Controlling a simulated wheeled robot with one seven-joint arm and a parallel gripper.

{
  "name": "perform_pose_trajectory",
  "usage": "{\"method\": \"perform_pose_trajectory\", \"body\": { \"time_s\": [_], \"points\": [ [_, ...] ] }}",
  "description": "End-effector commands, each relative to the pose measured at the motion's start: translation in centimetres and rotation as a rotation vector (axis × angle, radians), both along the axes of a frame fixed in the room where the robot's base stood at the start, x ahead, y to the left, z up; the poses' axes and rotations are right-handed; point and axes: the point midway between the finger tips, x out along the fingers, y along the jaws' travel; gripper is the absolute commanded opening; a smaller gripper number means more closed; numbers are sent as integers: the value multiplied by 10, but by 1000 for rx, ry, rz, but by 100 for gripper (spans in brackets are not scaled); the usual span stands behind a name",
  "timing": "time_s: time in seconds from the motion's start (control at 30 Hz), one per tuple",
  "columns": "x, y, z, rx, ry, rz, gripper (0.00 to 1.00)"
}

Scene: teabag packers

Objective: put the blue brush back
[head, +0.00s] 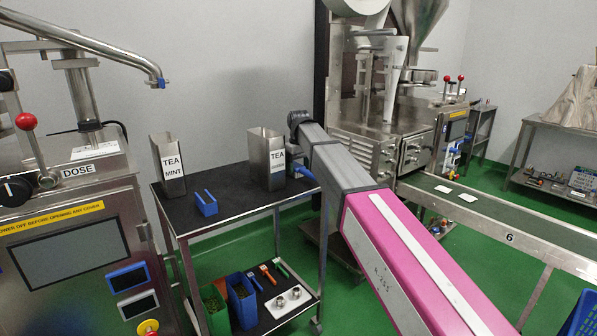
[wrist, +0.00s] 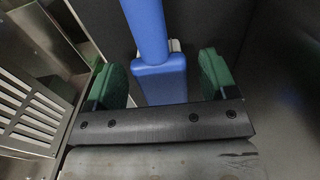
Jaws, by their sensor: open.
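In the wrist view, a blue brush (wrist: 160,78), with a round handle running to the top edge and a wider block below, lies between the two green fingers of my gripper (wrist: 162,72). The fingers are open, with a visible gap on each side of the block. In the head view, my arm reaches in from the lower right to the right end of the black-topped cart (head: 232,196). A blue piece (head: 305,173) shows beside the arm there; I cannot tell if it is the same brush. My gripper's fingers are hidden in the head view.
A TEA MINT canister (head: 169,165), another TEA canister (head: 267,155) and a small blue tray (head: 206,203) stand on the cart. Its lower shelf holds bins (head: 241,300), small brushes (head: 268,273) and a white tray (head: 285,303). A conveyor (head: 480,213) runs right.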

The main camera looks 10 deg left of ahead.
Motion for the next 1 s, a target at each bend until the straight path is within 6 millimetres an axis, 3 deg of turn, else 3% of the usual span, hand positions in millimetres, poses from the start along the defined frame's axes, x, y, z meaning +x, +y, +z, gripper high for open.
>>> {"method": "perform_pose_trajectory", "body": {
  "time_s": [0.3,0.5,0.7,1.0],
  "points": [
    [1,0,64,1,-2,0,78],
    [1,0,92,0,-1,0,78],
    [0,-1,104,1,-1,0,78],
    [0,-1,104,1,-1,0,78]
  ]
}}
